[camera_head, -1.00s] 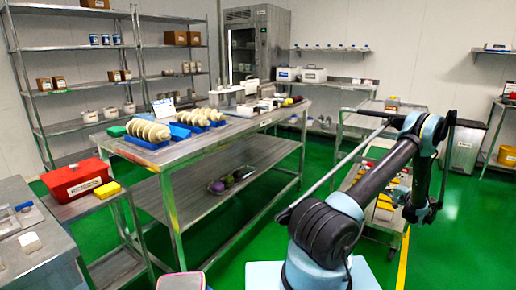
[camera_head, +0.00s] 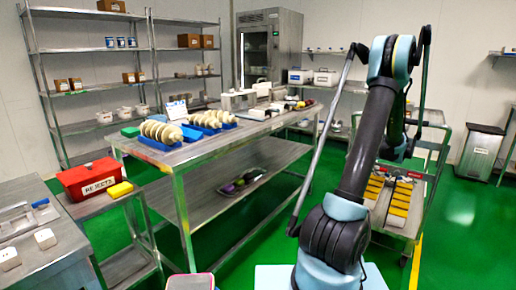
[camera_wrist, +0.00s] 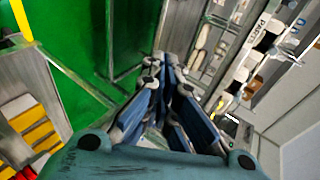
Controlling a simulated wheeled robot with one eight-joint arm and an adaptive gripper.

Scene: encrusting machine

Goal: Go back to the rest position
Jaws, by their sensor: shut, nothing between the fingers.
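My gripper (camera_wrist: 166,62) shows in the wrist view, with its blue and grey fingers drawn together and nothing held between them. It hangs in free air, apart from any surface I can make out. In the head view my arm stands raised at the right, and my gripper is not clearly seen there. The wrist view is tilted, with green floor beyond the fingers at the left and shelving at the right.
A steel table (camera_head: 200,155) with trays of pale rounded pieces stands at centre left. A cart (camera_head: 408,222) with yellow-and-white items stands behind my arm. A red REJECTS box (camera_head: 94,180) sits at left. Green floor is open at right, near a grey bin (camera_head: 480,152).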

